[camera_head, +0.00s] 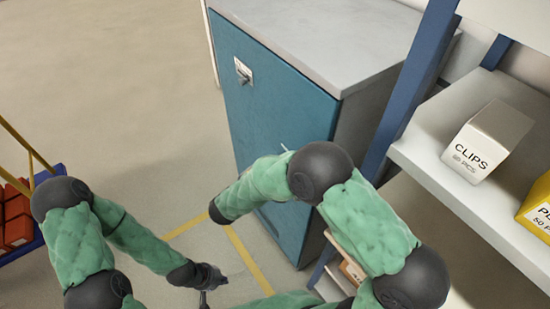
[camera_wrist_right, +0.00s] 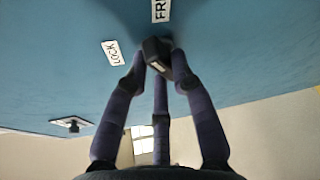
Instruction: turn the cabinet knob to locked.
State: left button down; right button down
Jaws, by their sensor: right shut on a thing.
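The teal cabinet (camera_head: 262,112) stands in the middle of the head view, under a grey top. Its dark knob (camera_wrist_right: 155,48) shows in the right wrist view, partly covered by the fingers. My right gripper (camera_wrist_right: 160,80) is shut on the knob, with fingers around it. A LOCK label (camera_wrist_right: 113,53) lies left of the knob, and a cut-off label starting "FR" (camera_wrist_right: 160,10) lies above it. I cannot tell exactly which label the knob points to. In the head view my right arm hides the knob and right gripper. My left gripper (camera_head: 205,292) hangs low, away from the cabinet; its opening is unclear.
A metal latch plate (camera_head: 243,71) sits high on the cabinet door. A shelf (camera_head: 430,152) with a CLIPS box (camera_head: 487,142) and a yellow box (camera_head: 540,207) stands at right. A blue cart (camera_head: 50,178) with red bins (camera_head: 17,222) is at left. Floor between is open.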

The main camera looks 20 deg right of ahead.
jog(key=shift+w+a+n+g+p, duration=0.1)
jog(key=shift+w+n+g+p, duration=0.1)
jog(key=shift+n+g+p, duration=1.5)
jog(key=shift+w+a+n+g+p, duration=0.15)
jog(key=shift+n+g+p, duration=0.75)
jog(key=shift+n+p, duration=1.5)
jog(key=shift+d, duration=0.1)
jog(key=c, duration=1)
grip_release()
jog(key=shift+w, duration=0.1)
jog(key=shift+c, duration=0.2)
jog(key=shift+h, duration=0.3)
jog(key=v, duration=1.2)
